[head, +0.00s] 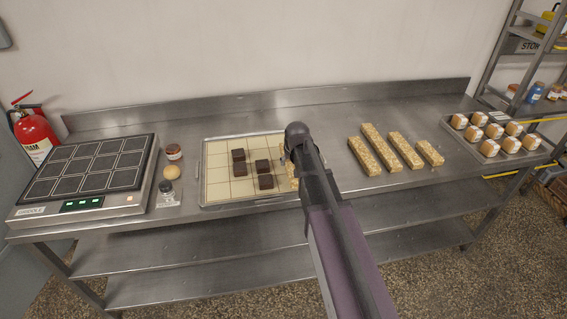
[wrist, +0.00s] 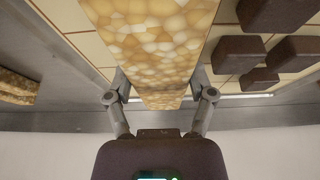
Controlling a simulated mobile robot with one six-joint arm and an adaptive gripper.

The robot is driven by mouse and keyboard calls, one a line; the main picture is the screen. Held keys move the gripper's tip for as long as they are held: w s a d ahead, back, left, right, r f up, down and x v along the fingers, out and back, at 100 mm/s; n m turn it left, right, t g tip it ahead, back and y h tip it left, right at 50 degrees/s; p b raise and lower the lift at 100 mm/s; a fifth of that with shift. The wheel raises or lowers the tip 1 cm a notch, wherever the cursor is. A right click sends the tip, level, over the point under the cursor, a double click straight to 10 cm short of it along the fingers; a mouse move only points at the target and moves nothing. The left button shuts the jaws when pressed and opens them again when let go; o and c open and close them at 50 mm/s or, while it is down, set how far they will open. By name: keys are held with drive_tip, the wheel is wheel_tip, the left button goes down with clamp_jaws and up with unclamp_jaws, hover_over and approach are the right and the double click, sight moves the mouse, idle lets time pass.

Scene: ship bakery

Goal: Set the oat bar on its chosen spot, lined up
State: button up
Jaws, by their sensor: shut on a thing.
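My gripper (wrist: 160,95) is shut on an oat bar (wrist: 155,40), one finger on each side of it in the wrist view. In the head view a golden piece of this oat bar (head: 291,171) shows beside my arm; the arm hides the rest and most of the gripper. The bar is over the right part of a cream gridded tray (head: 216,191). I cannot tell whether it touches the tray. Several dark brown blocks (head: 240,155) sit on the grid to the left of the bar; they show at the right in the wrist view (wrist: 239,50).
Several more oat bars (head: 384,150) of differing length lie on the steel counter to the right. A tray of white-topped cakes (head: 487,150) stands beyond them.

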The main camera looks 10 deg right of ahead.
drive_tip(key=w, duration=0.2)
drive_tip(key=w+a, duration=0.1)
drive_tip(key=w, duration=0.1)
drive_tip(key=shift+f, duration=0.15)
drive_tip(key=shift+w+a, duration=0.15)
drive_tip(key=shift+w, duration=0.2)
drive_tip(key=shift+w+f+b, duration=0.25)
drive_tip(key=shift+f+b, duration=0.45)
drive_tip(key=shift+b, duration=0.1)
drive_tip(key=shift+f+b, duration=1.15)
drive_tip(key=shift+f, duration=0.2)
drive_tip(key=o, duration=1.2)
drive_tip(key=shift+r, duration=0.1)
drive_tip(key=shift+o, duration=0.2)
drive_tip(key=shift+r, duration=0.1)
